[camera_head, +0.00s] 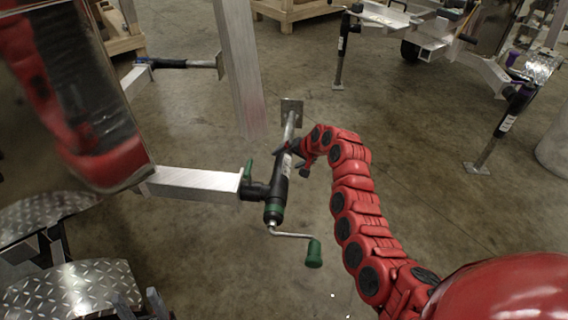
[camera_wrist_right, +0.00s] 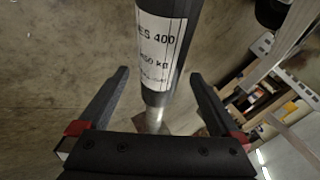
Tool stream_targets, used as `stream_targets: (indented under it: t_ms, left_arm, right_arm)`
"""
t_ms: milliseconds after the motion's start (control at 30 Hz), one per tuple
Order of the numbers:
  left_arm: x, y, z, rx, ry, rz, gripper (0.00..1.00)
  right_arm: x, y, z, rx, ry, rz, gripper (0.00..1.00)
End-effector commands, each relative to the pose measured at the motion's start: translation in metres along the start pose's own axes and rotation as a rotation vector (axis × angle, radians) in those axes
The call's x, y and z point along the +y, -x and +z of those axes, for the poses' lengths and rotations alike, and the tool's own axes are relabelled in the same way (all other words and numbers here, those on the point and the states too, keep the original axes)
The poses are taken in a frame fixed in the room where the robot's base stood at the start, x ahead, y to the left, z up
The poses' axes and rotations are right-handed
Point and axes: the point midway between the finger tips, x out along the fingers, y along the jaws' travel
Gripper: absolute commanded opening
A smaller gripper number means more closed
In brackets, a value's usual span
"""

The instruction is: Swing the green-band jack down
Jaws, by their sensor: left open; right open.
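The green-band jack (camera_head: 281,184) is a black tube with a green band, on the end of an aluminium drawbar (camera_head: 195,184). It lies across the drawbar, with its inner tube and square foot plate (camera_head: 291,112) pointing away from me. A green lever (camera_head: 248,172) is at its mount, and a crank with a green grip (camera_head: 314,253) is at the near end. My right gripper (camera_head: 292,150) is open, fingers either side of the tube; in the right wrist view, the labelled tube (camera_wrist_right: 160,45) passes between them with gaps. Dark prongs at the lower left edge seem to be my open left gripper (camera_head: 140,303).
A shiny panel (camera_head: 70,90) and a tread-plate fender (camera_head: 65,290) fill the left. Another jack with a blue band (camera_head: 175,63) lies beyond. A purple-topped jack (camera_head: 505,120) stands at right. Floor around the foot is clear.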

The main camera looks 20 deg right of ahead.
Motion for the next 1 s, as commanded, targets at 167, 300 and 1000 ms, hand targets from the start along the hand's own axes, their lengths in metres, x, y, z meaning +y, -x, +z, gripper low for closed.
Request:
stream_targets:
  t_ms: [167, 300, 1000]
  left_arm:
    - [0.001, 0.008, 0.000, 0.008, -0.003, 0.011, 0.51]
    - [0.001, 0.011, -0.001, 0.012, -0.004, 0.018, 0.51]
    - [0.001, 0.011, -0.001, 0.016, -0.005, 0.020, 0.51]
  right_arm:
    - [0.000, -0.020, 0.000, 0.000, 0.005, 0.001, 0.99]
    - [0.000, -0.029, 0.000, -0.002, 0.004, 0.001, 0.99]
    - [0.000, -0.034, -0.001, 0.002, 0.000, 0.000, 0.54]
